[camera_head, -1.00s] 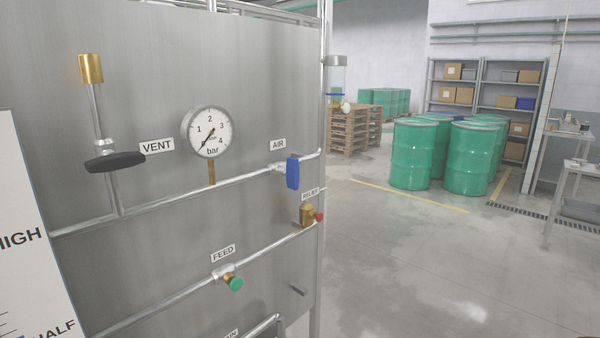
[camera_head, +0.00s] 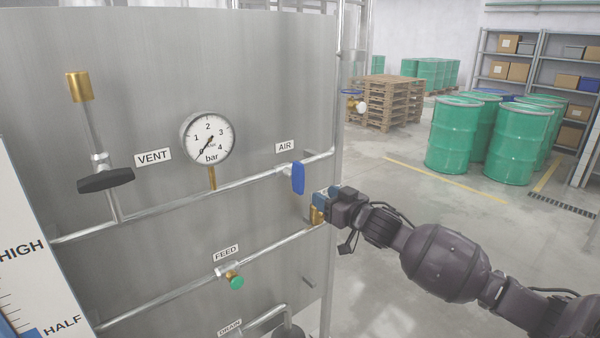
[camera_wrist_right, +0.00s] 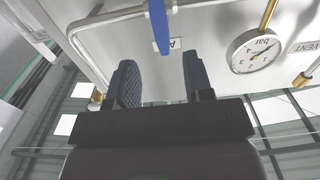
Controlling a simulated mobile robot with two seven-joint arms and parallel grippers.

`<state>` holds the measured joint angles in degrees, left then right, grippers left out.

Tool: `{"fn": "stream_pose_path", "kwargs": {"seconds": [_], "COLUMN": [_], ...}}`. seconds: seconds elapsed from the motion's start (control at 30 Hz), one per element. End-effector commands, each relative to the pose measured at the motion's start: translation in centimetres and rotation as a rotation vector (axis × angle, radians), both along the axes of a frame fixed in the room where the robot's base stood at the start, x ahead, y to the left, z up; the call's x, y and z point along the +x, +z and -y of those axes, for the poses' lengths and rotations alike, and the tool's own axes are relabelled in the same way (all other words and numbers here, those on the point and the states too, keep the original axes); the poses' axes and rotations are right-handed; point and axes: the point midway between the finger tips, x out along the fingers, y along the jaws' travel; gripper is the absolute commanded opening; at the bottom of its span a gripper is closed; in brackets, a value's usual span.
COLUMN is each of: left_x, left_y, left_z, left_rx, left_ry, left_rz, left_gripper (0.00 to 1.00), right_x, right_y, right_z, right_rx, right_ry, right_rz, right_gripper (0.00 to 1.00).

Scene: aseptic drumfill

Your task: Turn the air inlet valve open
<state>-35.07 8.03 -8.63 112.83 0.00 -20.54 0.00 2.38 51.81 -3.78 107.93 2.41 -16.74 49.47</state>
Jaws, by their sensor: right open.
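The air inlet valve's blue handle (camera_head: 298,178) hangs down from the pipe under the AIR label (camera_head: 285,147), roughly across the pipe's run. My right gripper (camera_head: 324,197) is just right of and slightly below the handle, in front of the brass relief fitting (camera_head: 317,214). In the right wrist view the gripper's two dark ribbed fingers (camera_wrist_right: 158,80) are apart with nothing between them. The blue handle (camera_wrist_right: 159,25) shows there beyond the fingertips, not touched. My left gripper is not in view.
A pressure gauge (camera_head: 208,137) reads near zero. The black vent handle (camera_head: 106,180) and green feed knob (camera_head: 237,282) are on the same panel. Pallets (camera_head: 386,103) and green drums (camera_head: 452,135) stand well behind. Floor right of the panel is free.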

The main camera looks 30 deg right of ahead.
Motion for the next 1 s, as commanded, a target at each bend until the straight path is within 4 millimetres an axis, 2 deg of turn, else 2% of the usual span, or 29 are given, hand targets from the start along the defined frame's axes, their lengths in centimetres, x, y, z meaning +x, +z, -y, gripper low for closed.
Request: {"fn": "stream_pose_path", "kwargs": {"seconds": [0.13, 0.27, 0.7, 1.0], "left_x": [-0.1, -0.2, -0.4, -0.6], "left_y": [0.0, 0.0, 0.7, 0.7], "left_z": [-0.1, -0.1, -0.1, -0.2], "left_rx": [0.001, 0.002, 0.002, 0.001], "left_ry": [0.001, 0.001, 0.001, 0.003], "left_rz": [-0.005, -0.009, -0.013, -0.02], "left_gripper": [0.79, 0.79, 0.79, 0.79], "right_x": [0.8, 2.1, 8.2, 10.7], "right_y": [1.0, 1.0, 1.0, 0.8], "right_z": [0.1, 0.0, -0.5, -0.7], "right_rx": [0.004, 0.004, 0.004, 0.002], "right_ry": [0.002, 0.001, 0.001, 0.001], "right_rz": [0.01, 0.011, 0.01, 0.01], "right_gripper": [0.47, 0.47, 0.47, 0.47]}}
